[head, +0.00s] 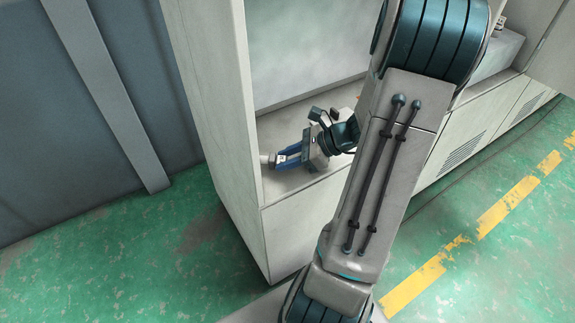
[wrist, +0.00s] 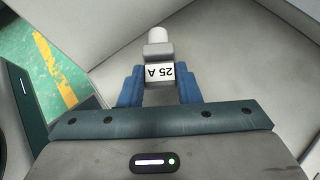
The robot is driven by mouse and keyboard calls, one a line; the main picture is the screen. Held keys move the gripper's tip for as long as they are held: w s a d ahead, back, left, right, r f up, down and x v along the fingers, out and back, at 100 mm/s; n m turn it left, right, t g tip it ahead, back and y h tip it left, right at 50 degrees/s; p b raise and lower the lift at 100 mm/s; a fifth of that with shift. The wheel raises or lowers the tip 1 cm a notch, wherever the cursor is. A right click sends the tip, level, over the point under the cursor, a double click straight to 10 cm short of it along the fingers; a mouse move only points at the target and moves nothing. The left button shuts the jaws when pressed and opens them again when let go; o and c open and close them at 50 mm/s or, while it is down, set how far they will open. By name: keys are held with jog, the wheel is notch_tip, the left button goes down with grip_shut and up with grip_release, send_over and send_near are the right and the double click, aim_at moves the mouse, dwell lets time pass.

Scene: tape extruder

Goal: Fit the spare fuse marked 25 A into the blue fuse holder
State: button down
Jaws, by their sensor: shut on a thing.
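My gripper (wrist: 159,95) is shut on a fuse (wrist: 158,52). The fuse has a white cylindrical end, a grey metal cap and a white label reading 25 A, upside down in the wrist view. The blue fingers hold it from both sides by its near part. In the head view my gripper (head: 288,158) is low over the grey ledge inside the cabinet opening, with the pale fuse end (head: 268,158) pointing left. I cannot tell whether the fuse touches the ledge. No blue fuse holder can be made out in either view.
The cabinet's tall side panel (head: 207,80) stands close to the left of my gripper. The grey ledge (head: 287,188) around the gripper looks mostly bare. Green floor (head: 190,240) with a yellow dashed line (head: 505,208) lies outside the cabinet.

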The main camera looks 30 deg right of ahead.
notch_tip(320, 180, down, 2)
jog(key=shift+f, duration=0.1)
jog(key=c, duration=1.1)
grip_release()
jog(key=shift+o, duration=0.2)
jog(key=shift+d+r, duration=0.15)
jog(key=shift+r, duration=0.15)
jog(key=p+v, duration=0.3)
jog(key=v, duration=0.8)
jog(key=shift+s+d+r, duration=0.15)
jog(key=shift+s+d, duration=0.1)
